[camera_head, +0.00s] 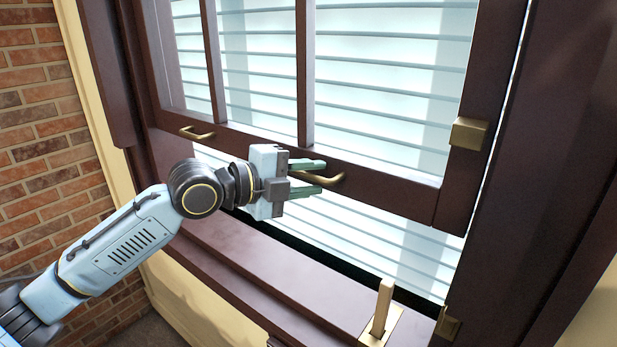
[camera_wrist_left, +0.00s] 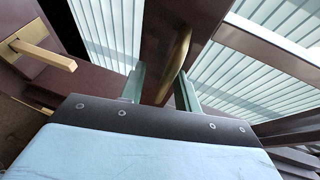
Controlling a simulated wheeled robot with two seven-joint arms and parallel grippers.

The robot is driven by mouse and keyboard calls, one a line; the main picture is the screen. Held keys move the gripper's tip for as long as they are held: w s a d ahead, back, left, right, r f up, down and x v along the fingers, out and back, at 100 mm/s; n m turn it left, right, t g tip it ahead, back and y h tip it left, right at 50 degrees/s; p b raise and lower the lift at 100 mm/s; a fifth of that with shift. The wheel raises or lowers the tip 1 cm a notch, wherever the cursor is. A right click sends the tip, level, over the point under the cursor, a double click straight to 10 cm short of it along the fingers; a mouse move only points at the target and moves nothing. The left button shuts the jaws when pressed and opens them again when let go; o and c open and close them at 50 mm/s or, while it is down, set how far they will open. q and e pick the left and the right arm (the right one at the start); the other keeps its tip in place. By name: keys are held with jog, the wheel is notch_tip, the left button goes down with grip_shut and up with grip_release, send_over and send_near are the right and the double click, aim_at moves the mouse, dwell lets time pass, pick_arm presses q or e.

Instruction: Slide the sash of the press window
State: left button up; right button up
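The press window's dark brown sash (camera_head: 395,187) stands partly raised, with a gap below its bottom rail where slats show. Two brass handles sit on that rail: a left one (camera_head: 197,133) and a right one (camera_head: 328,181). My left gripper (camera_head: 308,177) is at the right handle, its two greenish fingers apart, one above and one below it. In the left wrist view, the right handle (camera_wrist_left: 176,62) lies between the spread fingers (camera_wrist_left: 160,88), with a visible gap on at least one side. Contact cannot be told. My right gripper is not in view.
A brass block (camera_head: 468,133) sits at the sash's right side. A brick wall (camera_head: 40,150) is at the left.

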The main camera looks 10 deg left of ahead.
pick_arm(q)
jog(key=b+v, duration=0.4)
jog(key=v, duration=0.9)
jog(key=shift+a, duration=0.15)
jog(key=shift+s+r, duration=0.15)
